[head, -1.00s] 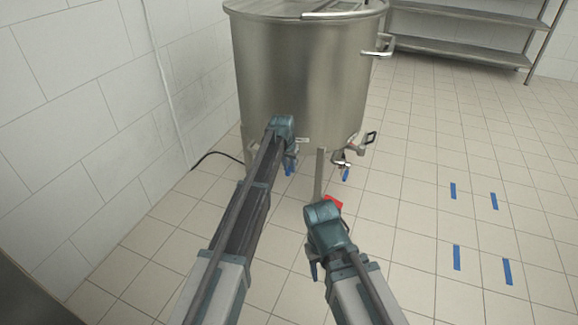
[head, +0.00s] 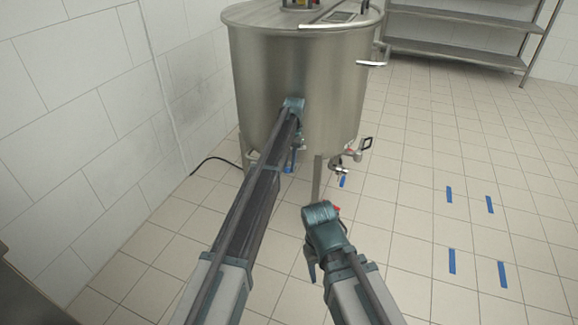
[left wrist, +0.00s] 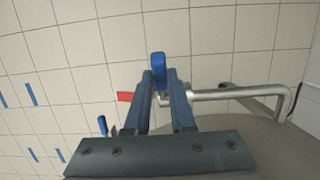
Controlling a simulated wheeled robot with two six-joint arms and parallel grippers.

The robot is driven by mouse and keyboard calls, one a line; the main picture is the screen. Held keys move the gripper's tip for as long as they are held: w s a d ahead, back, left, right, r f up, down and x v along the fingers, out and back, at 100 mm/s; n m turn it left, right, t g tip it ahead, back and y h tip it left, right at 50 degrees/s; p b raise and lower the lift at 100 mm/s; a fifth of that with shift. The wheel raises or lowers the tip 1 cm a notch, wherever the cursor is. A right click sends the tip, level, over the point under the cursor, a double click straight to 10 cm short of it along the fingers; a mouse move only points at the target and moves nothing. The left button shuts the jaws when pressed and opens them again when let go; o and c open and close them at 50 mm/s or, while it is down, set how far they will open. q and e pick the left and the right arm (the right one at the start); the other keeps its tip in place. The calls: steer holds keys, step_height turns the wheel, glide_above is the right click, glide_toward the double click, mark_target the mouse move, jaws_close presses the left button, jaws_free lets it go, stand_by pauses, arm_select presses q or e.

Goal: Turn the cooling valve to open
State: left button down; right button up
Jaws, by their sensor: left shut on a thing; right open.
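The cooling valve's blue handle (head: 289,166) is low on the front of the steel tank (head: 300,85). My left gripper (head: 295,135) reaches to it and hides most of the valve body. In the left wrist view, the blue handle (left wrist: 158,64) stands between the tips of my left gripper (left wrist: 160,88), which is shut on it. A metal pipe (left wrist: 215,95) runs right from there. My right gripper (head: 322,212) is lower in the head view, in front of a tank leg, apart from the valves. Its fingers are largely hidden.
A second valve with a blue handle (head: 342,181) sits on the tank's right side. A red thing (left wrist: 124,96) shows left of the left gripper. A black cable (head: 212,160) lies by the wall. Tiled floor with blue marks (head: 452,260) is clear at right.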

stand_by(0.3)
arm_select(q)
steer(key=c, duration=0.8)
jaws_free()
steer(key=shift+o, duration=0.2)
steer(key=shift+r, duration=0.1)
steer(key=shift+p+v, duration=0.9)
steer(key=shift+p, duration=0.15)
step_height(320, 180, up, 2)
steer(key=shift+s+r+p, duration=0.15)
steer(key=shift+s+p, duration=0.05)
steer(key=shift+p, duration=0.95)
steer(key=s, duration=1.6)
steer(key=shift+d+r+p, duration=0.3)
steer(key=shift+d+r, duration=0.05)
steer(key=shift+d, duration=0.1)
